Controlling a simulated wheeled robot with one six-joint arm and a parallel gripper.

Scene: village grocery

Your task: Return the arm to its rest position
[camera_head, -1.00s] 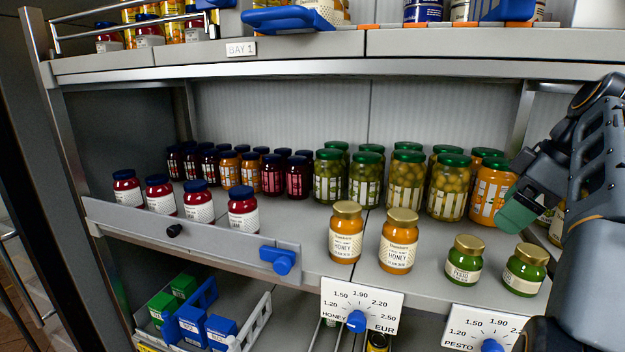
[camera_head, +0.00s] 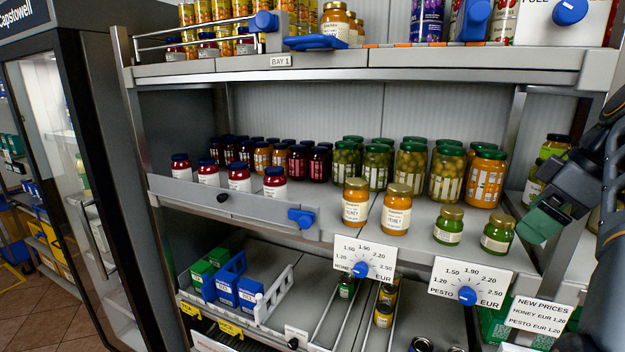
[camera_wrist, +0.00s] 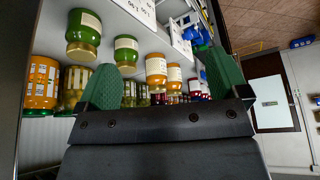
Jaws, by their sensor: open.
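My gripper (camera_head: 537,225) is at the right of the head view, in front of the shelf's right end, with its green finger pad showing. In the wrist view my gripper (camera_wrist: 160,88) has its two green fingers wide apart with nothing between them. Two honey jars (camera_head: 376,207) with gold lids stand at the front of the middle shelf. Two green pesto jars (camera_head: 473,231) stand to their right, nearest to my gripper. The pesto jars also show at the upper left of the wrist view (camera_wrist: 84,35). My arm (camera_head: 608,220) is partly cut off by the right edge.
The middle shelf (camera_head: 330,222) holds rows of jars behind a low grey barrier (camera_head: 190,191) with a blue knob. Price dials for honey (camera_head: 364,257) and pesto (camera_head: 470,281) hang on its front edge. A glass-doored cabinet (camera_head: 75,165) stands left, with open floor beside it.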

